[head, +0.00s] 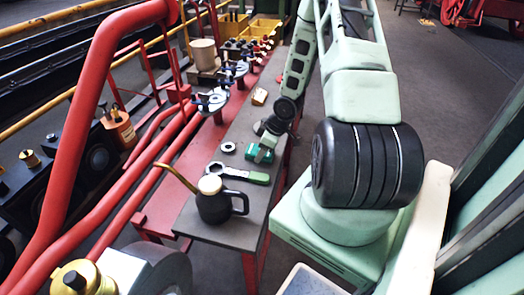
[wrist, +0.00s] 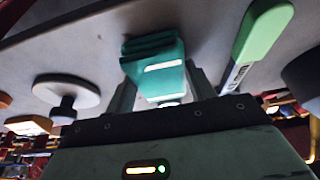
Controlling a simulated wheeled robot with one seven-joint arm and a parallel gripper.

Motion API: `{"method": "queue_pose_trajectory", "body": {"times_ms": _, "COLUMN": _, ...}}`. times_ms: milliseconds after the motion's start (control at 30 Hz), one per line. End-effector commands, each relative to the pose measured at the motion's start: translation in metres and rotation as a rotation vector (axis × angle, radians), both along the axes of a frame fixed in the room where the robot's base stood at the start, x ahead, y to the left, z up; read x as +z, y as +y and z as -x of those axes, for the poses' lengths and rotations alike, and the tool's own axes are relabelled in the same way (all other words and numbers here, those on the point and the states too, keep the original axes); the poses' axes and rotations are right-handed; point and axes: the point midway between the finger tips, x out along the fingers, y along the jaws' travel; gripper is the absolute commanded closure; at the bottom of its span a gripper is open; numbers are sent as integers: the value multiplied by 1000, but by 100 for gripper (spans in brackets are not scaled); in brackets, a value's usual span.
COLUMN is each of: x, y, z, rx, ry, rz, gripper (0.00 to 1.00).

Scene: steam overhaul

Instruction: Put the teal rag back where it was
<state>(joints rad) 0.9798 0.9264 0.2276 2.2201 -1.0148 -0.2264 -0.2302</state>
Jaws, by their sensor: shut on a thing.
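The teal rag (head: 259,152) is a small folded pad over the grey top of the narrow red-framed bench (head: 210,232) in the head view. My gripper (head: 266,141) is shut on it. In the wrist view the rag (wrist: 154,62) sits between my two dark fingers, with pale marks on its near face. I cannot tell whether its underside touches the bench top or hangs just above it.
A spanner with a green handle (head: 240,174) lies close in front of the rag. A washer (head: 228,147) lies to its left. A black oil can (head: 213,204) stands at the bench's near end. A small tan block (head: 260,97) lies farther back.

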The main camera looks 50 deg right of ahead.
Motion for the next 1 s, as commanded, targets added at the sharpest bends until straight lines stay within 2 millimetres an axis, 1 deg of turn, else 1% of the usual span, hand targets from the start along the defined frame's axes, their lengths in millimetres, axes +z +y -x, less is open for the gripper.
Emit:
{"method": "queue_pose_trajectory", "body": {"times_ms": 133, "x": -4, "y": 0, "z": 0, "rx": 0, "ry": 0, "rz": -1, "gripper": 67}}
{"method": "queue_pose_trajectory", "body": {"times_ms": 167, "x": -3, "y": 0, "z": 0, "rx": 0, "ry": 0, "rz": -1, "gripper": 38}}
{"method": "queue_pose_trajectory", "body": {"times_ms": 200, "x": -3, "y": 0, "z": 0, "rx": 0, "ry": 0, "rz": -1, "gripper": 27}}
{"method": "queue_pose_trajectory", "body": {"times_ms": 233, "x": -3, "y": 0, "z": 0, "rx": 0, "ry": 0, "rz": -1, "gripper": 24}}
{"method": "queue_pose_trajectory", "body": {"times_ms": 500, "x": -1, "y": 0, "z": 0, "rx": 0, "ry": 0, "rz": 0, "gripper": 24}}
{"method": "queue_pose_trajectory", "body": {"times_ms": 633, "x": 9, "y": -1, "z": 2, "rx": -2, "ry": -1, "rz": 0, "gripper": 24}}
{"method": "queue_pose_trajectory", "body": {"times_ms": 767, "x": 31, "y": -5, "z": 10, "rx": -5, "ry": -1, "rz": 1, "gripper": 24}}
{"method": "queue_pose_trajectory", "body": {"times_ms": 1000, "x": 82, "y": -13, "z": 29, "rx": -5, "ry": -1, "rz": -1, "gripper": 24}}
